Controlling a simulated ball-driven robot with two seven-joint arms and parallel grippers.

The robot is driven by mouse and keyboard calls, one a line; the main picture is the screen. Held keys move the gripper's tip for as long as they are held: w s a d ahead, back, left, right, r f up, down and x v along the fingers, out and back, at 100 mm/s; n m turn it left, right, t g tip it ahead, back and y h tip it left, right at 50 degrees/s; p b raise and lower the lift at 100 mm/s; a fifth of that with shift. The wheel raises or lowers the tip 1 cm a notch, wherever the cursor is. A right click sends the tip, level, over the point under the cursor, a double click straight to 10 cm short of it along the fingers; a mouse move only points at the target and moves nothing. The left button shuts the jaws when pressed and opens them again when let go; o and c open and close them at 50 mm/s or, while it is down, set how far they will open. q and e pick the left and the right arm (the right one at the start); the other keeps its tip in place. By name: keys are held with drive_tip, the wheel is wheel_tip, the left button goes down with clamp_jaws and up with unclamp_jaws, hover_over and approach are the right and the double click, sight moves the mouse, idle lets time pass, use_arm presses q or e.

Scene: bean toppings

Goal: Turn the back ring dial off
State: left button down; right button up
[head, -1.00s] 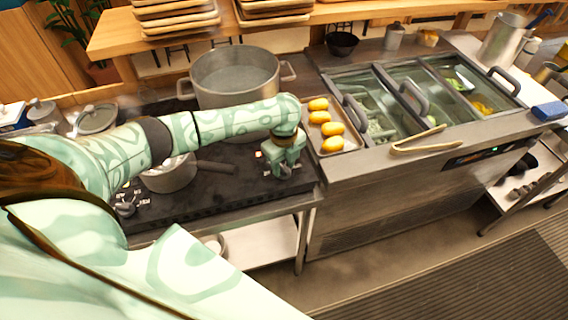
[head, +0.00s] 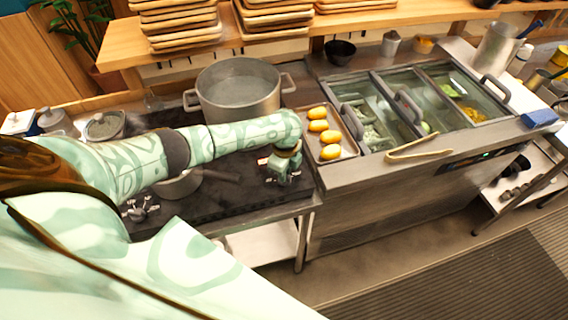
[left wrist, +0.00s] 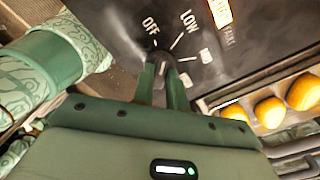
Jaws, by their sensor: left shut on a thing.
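My left gripper (head: 283,172) reaches down to the right end of the black stove top (head: 222,200). In the left wrist view its two green fingers (left wrist: 164,84) are shut on a dark dial (left wrist: 163,66), one finger on each side. White markings around the dial read OFF and LOW, with other labels too blurred to read. Part of the dial is hidden between the fingers, and which marking it points to is hard to tell. A large pot (head: 238,92) stands at the back of the stove. My right gripper is not in view.
A saucepan (head: 178,186) sits on the stove below my left arm, and more dials (head: 140,208) are at the stove's front left. A tray (head: 352,147) with several yellow buns lies just right of my gripper. Tongs (head: 420,147) rest on the counter.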

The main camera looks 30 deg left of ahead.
use_arm(q)
drive_tip(key=n+p, duration=0.2)
drive_tip(key=shift+d+r+n, duration=0.1)
drive_tip(key=shift+r+n, duration=0.1)
drive_tip(key=shift+n, duration=0.1)
drive_tip(key=shift+f+n+p, duration=0.15)
drive_tip(key=shift+n+p, duration=0.85)
drive_tip(key=shift+n, duration=0.1)
drive_tip(key=c, duration=1.4)
unclamp_jaws()
